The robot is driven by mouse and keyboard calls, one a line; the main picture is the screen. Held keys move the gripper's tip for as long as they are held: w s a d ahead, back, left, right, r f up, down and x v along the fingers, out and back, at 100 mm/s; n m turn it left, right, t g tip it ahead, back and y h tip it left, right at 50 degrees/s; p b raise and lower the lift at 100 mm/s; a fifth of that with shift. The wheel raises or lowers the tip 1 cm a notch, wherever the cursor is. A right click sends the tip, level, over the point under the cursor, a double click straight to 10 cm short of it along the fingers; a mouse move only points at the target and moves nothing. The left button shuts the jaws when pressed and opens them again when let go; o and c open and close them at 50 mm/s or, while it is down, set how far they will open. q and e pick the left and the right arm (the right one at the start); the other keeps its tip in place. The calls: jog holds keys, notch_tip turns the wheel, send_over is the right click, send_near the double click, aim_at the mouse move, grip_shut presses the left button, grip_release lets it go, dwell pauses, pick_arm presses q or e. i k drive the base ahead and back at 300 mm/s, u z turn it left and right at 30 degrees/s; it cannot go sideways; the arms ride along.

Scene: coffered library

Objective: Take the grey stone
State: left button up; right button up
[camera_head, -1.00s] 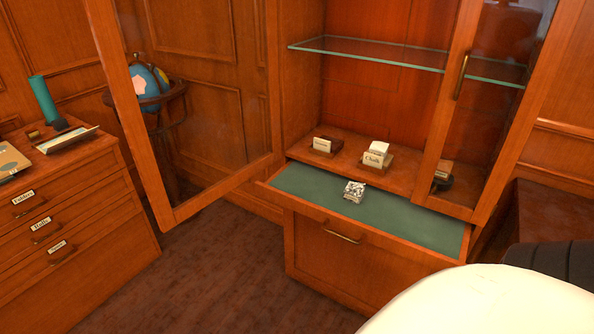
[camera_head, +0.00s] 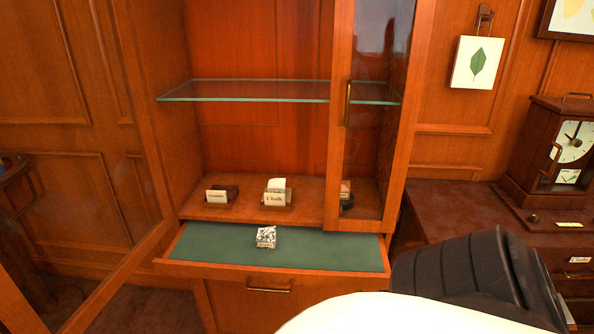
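A small speckled grey-and-white stone block (camera_head: 267,234) sits on the green-lined pull-out shelf (camera_head: 330,250) below the cabinet, with a small pale label on its front too small to read. On the cabinet floor behind it stand a dark labelled block (camera_head: 231,191) and a white piece in a holder marked "Chalk" (camera_head: 277,187). Another dark item (camera_head: 346,199) is partly seen behind the glass of the right door. Neither of my grippers shows in this view.
The right glass door (camera_head: 360,110) covers the cabinet's right part. The left door's frame (camera_head: 115,275) swings out at lower left. A glass shelf (camera_head: 270,90) crosses above. A dark ribbed shape (camera_head: 465,270) stands at right, before a desk with a clock (camera_head: 568,143).

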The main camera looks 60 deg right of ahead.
aim_at(266, 239)
jog(key=z, duration=1.1)
jog(key=i, duration=1.2)
jog(key=z, duration=1.25)
jog(key=k, duration=0.5)
jog(key=u, duration=2)
jog(key=k, duration=0.5)
jog(key=z, duration=0.95)
